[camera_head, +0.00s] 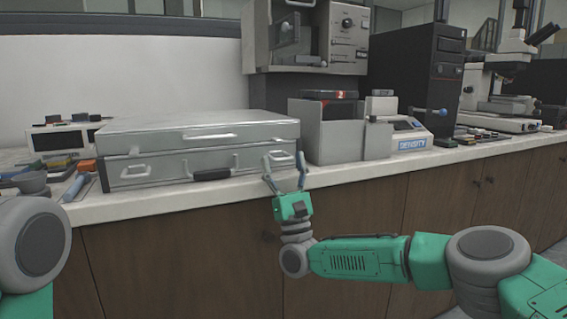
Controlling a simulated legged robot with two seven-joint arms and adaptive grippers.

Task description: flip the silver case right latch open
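The silver case (172,167) lies closed on the counter, left of centre, with a dark handle (212,174) at its front. Its left latch (135,171) shows clearly on the front face. The right latch (280,157) is near the front's right end, partly hidden behind my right gripper. My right gripper (285,170) is open, its two fingers pointing up, spread in front of the right latch. I cannot tell whether a finger touches the latch. Of my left arm only a part shows at the left edge; its gripper is out of view.
A grey box (335,140) stands just right of the case, with a white DENSITY device (410,137) beyond it. A blue-handled tool (76,186) and small items lie left of the case. A narrow strip of counter (150,203) is free in front.

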